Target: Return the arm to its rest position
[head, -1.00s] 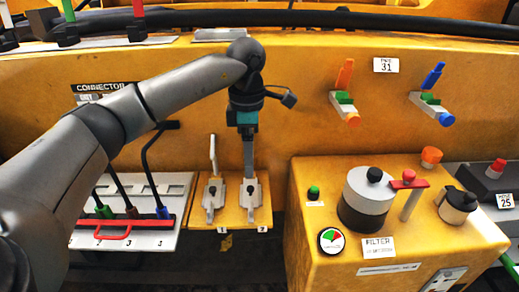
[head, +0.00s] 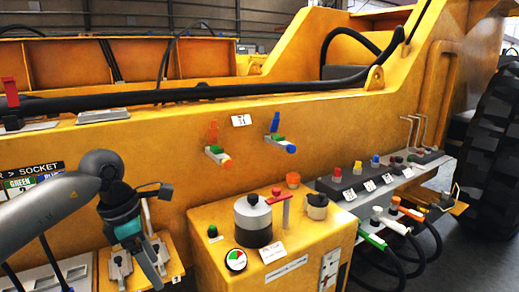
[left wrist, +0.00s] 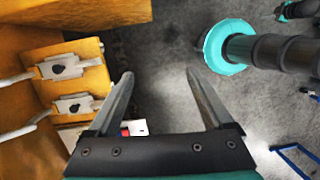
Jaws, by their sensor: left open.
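My left arm comes in from the left edge of the head view, and its left gripper (head: 152,265) hangs downward in front of a small yellow shelf. In the left wrist view the two fingers of the left gripper (left wrist: 159,75) stand apart with nothing between them. Below and between them is dark floor. The yellow shelf (left wrist: 88,48) with its metal latches (left wrist: 65,67) lies to the left of the fingers, apart from them. In the head view the gripper partly covers the shelf and one latch. My right gripper does not show in the head view.
A yellow box (head: 205,235) with a filter canister (head: 253,218), a gauge (head: 235,260) and knobs stands right of the arm. Hoses (head: 398,262) and a large tyre (head: 493,150) are at right.

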